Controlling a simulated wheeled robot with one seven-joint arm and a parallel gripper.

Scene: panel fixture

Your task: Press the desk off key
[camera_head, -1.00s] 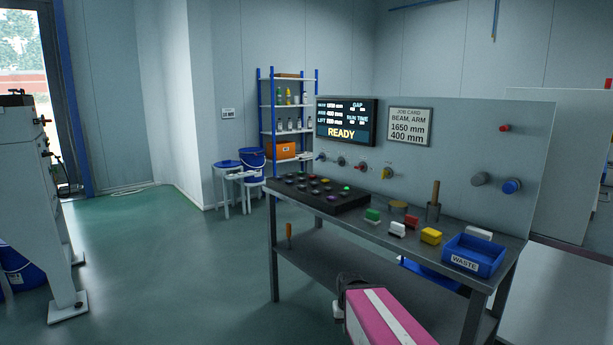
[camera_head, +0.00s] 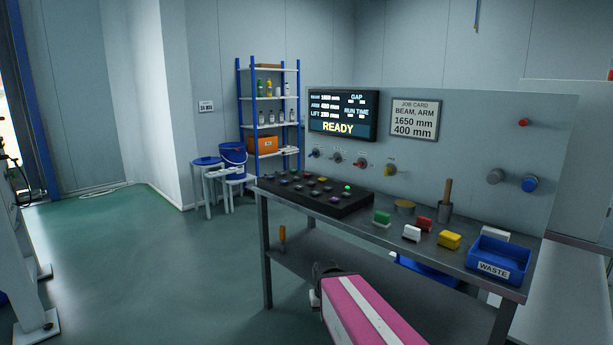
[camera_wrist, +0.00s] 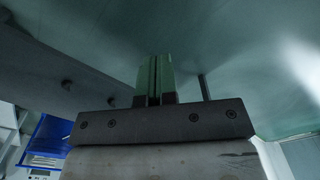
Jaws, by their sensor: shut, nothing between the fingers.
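A black desk console (camera_head: 316,194) with rows of small coloured keys lies on the left part of the grey workbench. A screen (camera_head: 343,115) on the panel behind reads READY. My gripper shows in the wrist view (camera_wrist: 155,78), its two green-tipped fingers shut together and empty. It is apart from the console, which the wrist view does not show. In the head view my pink and white arm is in the lower middle, in front of the bench.
On the bench's right stand coloured blocks (camera_head: 449,240), a cup with a wooden handle (camera_head: 445,209) and a blue WASTE bin (camera_head: 497,260). Knobs (camera_head: 389,170) stick out of the panel (camera_head: 460,160). A shelf (camera_head: 270,97) and stools are behind.

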